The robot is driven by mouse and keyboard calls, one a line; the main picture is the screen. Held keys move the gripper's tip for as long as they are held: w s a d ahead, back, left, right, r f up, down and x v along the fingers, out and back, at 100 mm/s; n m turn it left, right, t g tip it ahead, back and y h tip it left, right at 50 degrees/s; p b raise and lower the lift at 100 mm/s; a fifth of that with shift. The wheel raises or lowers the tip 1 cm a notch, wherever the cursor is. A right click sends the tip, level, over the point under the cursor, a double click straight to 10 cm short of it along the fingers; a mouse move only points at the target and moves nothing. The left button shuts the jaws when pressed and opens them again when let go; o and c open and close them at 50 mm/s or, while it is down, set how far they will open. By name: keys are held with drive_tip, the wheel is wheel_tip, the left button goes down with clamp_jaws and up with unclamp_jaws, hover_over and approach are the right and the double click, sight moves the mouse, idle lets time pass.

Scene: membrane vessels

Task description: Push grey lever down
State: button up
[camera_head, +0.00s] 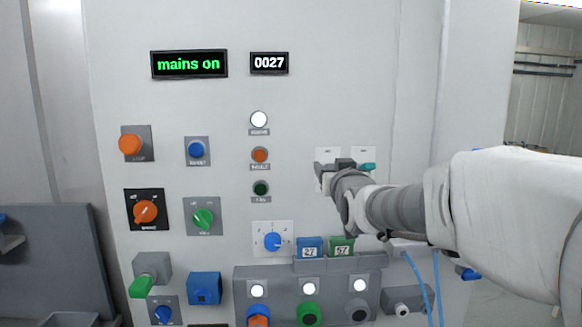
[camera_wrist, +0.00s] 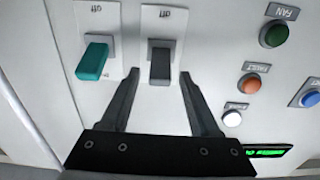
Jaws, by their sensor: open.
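The grey lever (camera_wrist: 161,62) stands on a white plate marked "off" in the wrist view, where the labels appear upside down. My gripper (camera_wrist: 158,82) is open, its two dark fingers on either side of the lower end of this lever in the picture. Contact cannot be told. A teal lever (camera_wrist: 93,60) is on the neighbouring plate, left of the grey one in this view and outside the fingers. In the head view, my gripper (camera_head: 340,164) is at the lever plates and largely covers the grey lever; the teal lever (camera_head: 368,167) shows just to its right.
Indicator lamps, a white one (camera_wrist: 234,115) and an orange one (camera_wrist: 250,84), are right of the fingers in the wrist view. Below my gripper in the head view are a blue tag (camera_head: 309,249) and a green tag (camera_head: 342,247) on a grey holder. The display reads "mains on" (camera_head: 189,64).

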clamp_jaws()
